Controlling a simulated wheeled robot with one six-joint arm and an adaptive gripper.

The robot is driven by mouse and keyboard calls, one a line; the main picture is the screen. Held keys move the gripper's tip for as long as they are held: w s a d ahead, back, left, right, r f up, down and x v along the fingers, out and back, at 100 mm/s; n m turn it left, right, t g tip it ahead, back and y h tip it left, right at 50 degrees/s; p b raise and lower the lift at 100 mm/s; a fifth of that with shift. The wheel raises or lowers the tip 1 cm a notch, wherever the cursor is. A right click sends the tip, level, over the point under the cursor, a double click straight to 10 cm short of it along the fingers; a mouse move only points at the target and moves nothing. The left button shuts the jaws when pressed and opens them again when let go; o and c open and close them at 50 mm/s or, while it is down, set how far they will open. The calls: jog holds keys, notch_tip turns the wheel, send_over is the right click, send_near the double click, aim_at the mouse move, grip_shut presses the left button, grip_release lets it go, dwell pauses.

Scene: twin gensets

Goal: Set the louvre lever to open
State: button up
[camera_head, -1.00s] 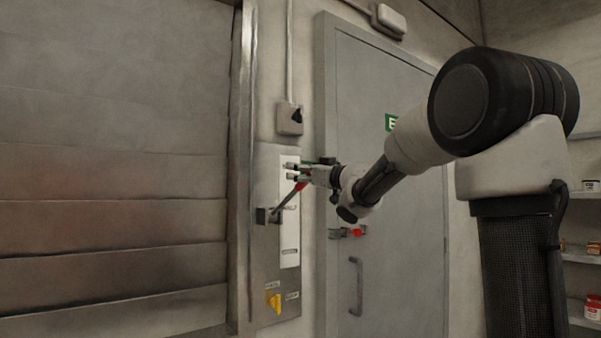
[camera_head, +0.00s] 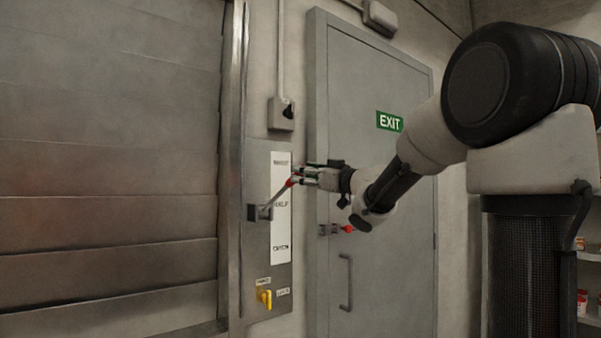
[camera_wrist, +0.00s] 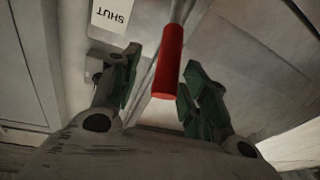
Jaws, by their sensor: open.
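The louvre lever has a grey shaft and a red grip (camera_head: 291,182). It rises up and right from a dark pivot block (camera_head: 252,213) on the wall plate. The plate's white label strip (camera_head: 281,230) reads HALF in the middle and OPEN at the bottom. The wrist view shows a SHUT label (camera_wrist: 113,14), upside down. The lever's free end lies between SHUT and HALF. My gripper (camera_head: 304,175) is at the lever's end. In the wrist view the red grip (camera_wrist: 168,65) stands between the open green-padded fingers, with gaps on both sides.
A yellow handle (camera_head: 265,298) sits low on the same plate. A switch box (camera_head: 282,114) is above it. The grey exit door (camera_head: 385,275), with a pull handle (camera_head: 346,283) and a red-knobbed latch (camera_head: 346,229), is just right. Louvre slats (camera_head: 110,210) fill the left.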

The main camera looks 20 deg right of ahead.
jog(key=shift+f+v, duration=0.2)
jog(key=shift+v, duration=1.2)
